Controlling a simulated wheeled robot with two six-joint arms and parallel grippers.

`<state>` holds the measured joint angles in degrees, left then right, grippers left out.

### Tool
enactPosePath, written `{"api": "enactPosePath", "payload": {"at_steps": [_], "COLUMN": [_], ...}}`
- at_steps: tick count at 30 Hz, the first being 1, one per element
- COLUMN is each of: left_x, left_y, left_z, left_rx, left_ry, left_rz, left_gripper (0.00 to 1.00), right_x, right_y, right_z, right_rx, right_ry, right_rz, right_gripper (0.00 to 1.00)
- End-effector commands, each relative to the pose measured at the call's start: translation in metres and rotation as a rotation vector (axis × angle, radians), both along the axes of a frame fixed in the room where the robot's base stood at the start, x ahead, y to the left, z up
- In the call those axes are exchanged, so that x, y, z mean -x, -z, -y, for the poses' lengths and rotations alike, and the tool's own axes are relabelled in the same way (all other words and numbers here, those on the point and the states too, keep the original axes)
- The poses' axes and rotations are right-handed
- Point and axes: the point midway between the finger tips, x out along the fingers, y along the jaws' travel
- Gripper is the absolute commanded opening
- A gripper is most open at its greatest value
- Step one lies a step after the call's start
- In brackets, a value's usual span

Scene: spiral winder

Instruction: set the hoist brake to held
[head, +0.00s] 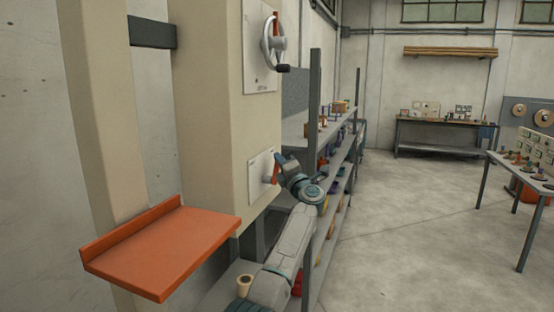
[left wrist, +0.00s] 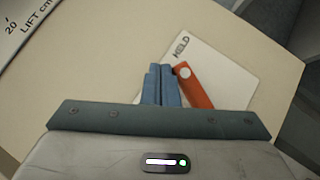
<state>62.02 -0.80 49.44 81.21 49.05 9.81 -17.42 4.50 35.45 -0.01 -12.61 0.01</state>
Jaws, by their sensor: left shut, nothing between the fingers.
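The hoist brake is an orange lever (head: 275,171) on a pale plate (head: 259,178) low on the beige column. In the left wrist view the lever (left wrist: 196,88) has a white dot at its upper end and slants down to the right. The plate (left wrist: 235,80) bears the word HELD near the dotted end. My left gripper (head: 281,160) is at the lever. Its blue fingers (left wrist: 162,84) are shut and empty, just left of the lever in the wrist view; I cannot tell whether they touch it. The rest of the plate's lettering is hidden or unreadable. My right gripper is not in view.
A crank wheel (head: 272,45) is mounted higher on the column (head: 215,110). An orange platform (head: 165,248) juts out at the lower left. Shelving (head: 345,150) stands close behind my left arm. Open floor (head: 415,220) lies to the right, before a table (head: 525,172).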

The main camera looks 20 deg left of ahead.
Motion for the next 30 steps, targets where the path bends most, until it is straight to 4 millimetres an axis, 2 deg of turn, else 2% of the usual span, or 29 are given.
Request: {"api": "enactPosePath", "payload": {"at_steps": [3, 9, 26, 30], "left_x": [-0.005, -0.009, -0.011, -0.011], "left_y": [-0.002, 0.000, 0.002, -0.003], "left_z": [0.000, 0.000, 0.000, 0.001], "left_rx": [0.005, 0.007, 0.008, 0.008], "left_ry": [0.001, 0.001, 0.000, 0.001], "left_rz": [-0.056, -0.104, -0.125, -0.124], "left_gripper": [0.00, 0.00, 0.00, 0.00], "right_x": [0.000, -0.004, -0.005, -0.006], "right_y": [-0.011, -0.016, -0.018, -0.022], "right_z": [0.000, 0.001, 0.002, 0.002], "right_rx": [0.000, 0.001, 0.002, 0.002], "right_ry": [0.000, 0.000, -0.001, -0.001], "right_rz": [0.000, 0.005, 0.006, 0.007], "right_gripper": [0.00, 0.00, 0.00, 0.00]}}
